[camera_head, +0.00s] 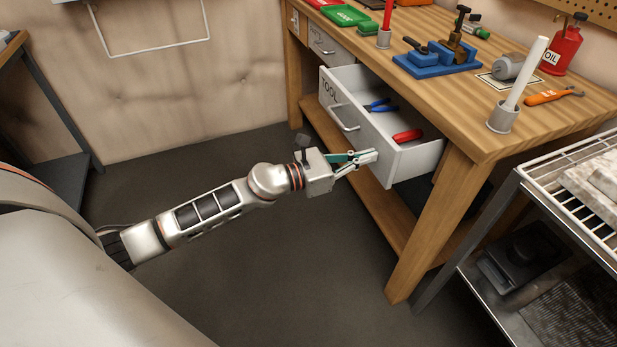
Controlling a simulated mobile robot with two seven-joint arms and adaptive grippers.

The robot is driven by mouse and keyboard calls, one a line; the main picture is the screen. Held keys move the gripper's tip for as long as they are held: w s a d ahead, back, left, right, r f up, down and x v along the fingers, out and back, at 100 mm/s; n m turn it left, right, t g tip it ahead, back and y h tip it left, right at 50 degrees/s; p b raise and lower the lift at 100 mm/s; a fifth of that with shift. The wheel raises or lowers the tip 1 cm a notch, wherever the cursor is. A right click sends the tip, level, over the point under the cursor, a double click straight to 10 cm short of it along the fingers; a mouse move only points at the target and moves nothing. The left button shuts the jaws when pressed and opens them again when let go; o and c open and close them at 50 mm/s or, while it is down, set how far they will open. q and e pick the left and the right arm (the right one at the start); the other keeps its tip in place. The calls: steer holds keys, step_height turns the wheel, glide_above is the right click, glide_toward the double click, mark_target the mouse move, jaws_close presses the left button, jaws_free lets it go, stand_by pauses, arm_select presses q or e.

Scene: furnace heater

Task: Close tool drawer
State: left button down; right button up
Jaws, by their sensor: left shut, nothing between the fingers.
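The white tool drawer (362,134) is pulled out from under the front of the wooden workbench (440,60). Its front has dark lettering and a metal bar handle (343,117). Inside lie blue-handled pliers (380,105) and a red-handled tool (407,136). My left gripper (373,155) is shut and empty, at the lower right part of the drawer front. I cannot tell whether its fingertips touch the front. My right gripper is not in view.
A second, shut drawer (322,42) sits farther left in the bench. A blue vise (437,60), a candle-like white rod in a holder (502,118) and a red oil can (563,45) stand on top. A wire rack (580,190) stands at right. The floor before the bench is clear.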

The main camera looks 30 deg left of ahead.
arm_select(q)
steer(key=b+x, duration=0.1)
steer(key=x, duration=1.1)
steer(key=shift+w+d+f, duration=0.1)
steer(key=shift+w+f, duration=0.05)
steer(key=shift+w, duration=0.1)
steer(key=shift+w+d, duration=0.3)
steer(key=shift+w, duration=0.1)
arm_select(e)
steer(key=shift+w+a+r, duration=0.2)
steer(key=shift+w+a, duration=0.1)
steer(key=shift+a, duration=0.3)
